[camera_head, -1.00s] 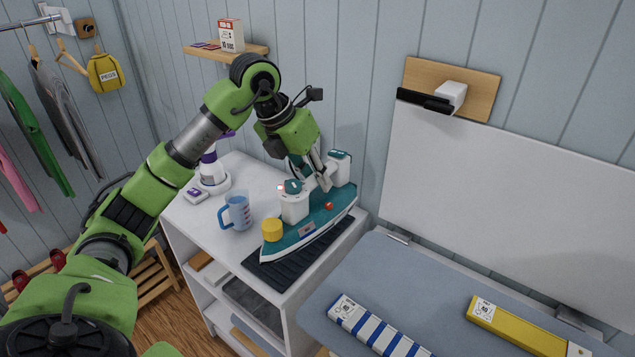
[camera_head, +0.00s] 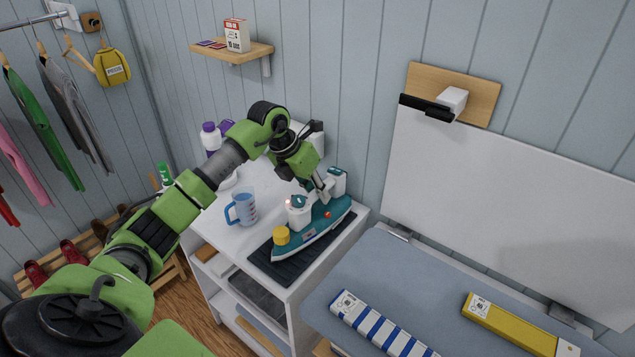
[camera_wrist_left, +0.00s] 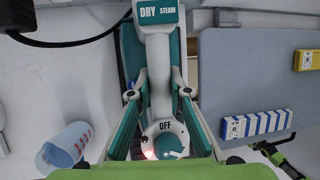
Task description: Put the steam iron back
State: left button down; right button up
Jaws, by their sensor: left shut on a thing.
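The steam iron (camera_head: 318,226) is teal and white with a yellow cap at its front end. It is level over a dark ribbed mat (camera_head: 272,270) on the white cabinet top; I cannot tell whether its sole touches the mat. My left gripper (camera_head: 326,190) is shut on the iron's handle from above. In the left wrist view the fingers (camera_wrist_left: 158,100) flank the white handle of the iron (camera_wrist_left: 158,55). Its dial reads OFF, and a red light glows beside it. A green and black part of my right arm (camera_wrist_left: 285,160) shows at that view's lower right; its jaws are unclear.
A measuring jug (camera_head: 244,207) stands left of the iron, close to my arm. A white and purple bottle (camera_head: 210,138) stands behind. The ironing board (camera_head: 400,270) at right holds a striped box (camera_head: 385,325) and a yellow box (camera_head: 510,325). A wall shelf (camera_head: 232,53) is above.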

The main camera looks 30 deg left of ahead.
jog(key=shift+d+f, duration=0.1)
jog(key=shift+d, duration=0.25)
pick_arm(q)
jog(key=c, duration=1.9)
grip_release()
jog(key=shift+f, duration=0.1)
jog(key=shift+s+d, duration=0.1)
pick_arm(e)
jog(key=shift+s, duration=0.1)
pick_arm(q)
jog(key=shift+r, duration=0.6)
jog(key=b+v, duration=0.2)
jog(key=v, duration=0.9)
jog(key=shift+s, duration=0.1)
pick_arm(e)
jog(key=shift+a+f, duration=0.2)
jog(key=shift+f, duration=0.95)
